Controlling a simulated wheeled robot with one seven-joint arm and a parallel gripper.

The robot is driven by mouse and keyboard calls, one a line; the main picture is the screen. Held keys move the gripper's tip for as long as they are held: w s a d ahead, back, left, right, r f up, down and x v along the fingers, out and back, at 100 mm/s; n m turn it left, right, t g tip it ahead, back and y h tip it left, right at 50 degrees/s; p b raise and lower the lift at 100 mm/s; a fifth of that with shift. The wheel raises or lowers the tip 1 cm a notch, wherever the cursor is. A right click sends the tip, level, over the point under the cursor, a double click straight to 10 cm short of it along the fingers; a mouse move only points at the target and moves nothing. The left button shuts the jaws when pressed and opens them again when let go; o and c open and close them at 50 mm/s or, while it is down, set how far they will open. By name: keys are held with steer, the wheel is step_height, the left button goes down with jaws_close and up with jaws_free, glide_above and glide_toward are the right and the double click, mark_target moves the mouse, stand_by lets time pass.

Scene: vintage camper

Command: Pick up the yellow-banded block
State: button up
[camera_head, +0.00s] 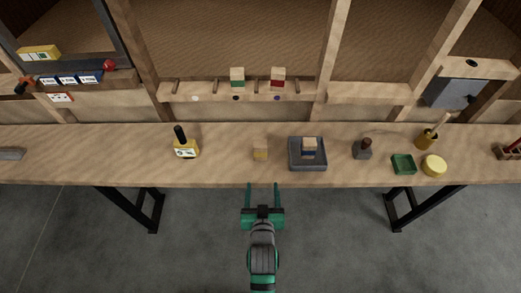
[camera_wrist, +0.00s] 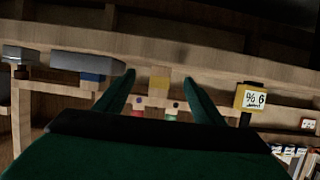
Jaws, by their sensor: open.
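The yellow-banded block (camera_head: 260,151) is a small wooden block standing on the bench, left of the grey tray. It also shows in the wrist view (camera_wrist: 159,84), between the two fingertips in the picture and beyond them. My gripper (camera_head: 263,186) is open and empty, its green fingers pointing at the bench. It is at the bench's front edge, in front of the block and apart from it. In the wrist view both green fingers (camera_wrist: 159,76) are spread, and the scene appears upside down.
A yellow device (camera_head: 186,150) with a black top stands to the left. A dark bottle (camera_head: 362,150), green dish (camera_head: 403,164) and yellow round item (camera_head: 434,165) are to the right. Bench around the block is clear.

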glide_toward(262, 152)
steer(key=x, duration=0.5)
steer(key=shift+a, duration=0.1)
steer(key=shift+w, duration=0.35)
steer(key=shift+g, duration=0.3)
steer(key=x, duration=0.5)
steer(key=shift+a+x, duration=0.2)
steer(key=shift+x, duration=2.5)
steer(key=shift+r, duration=0.15)
steer(key=c, duration=1.2)
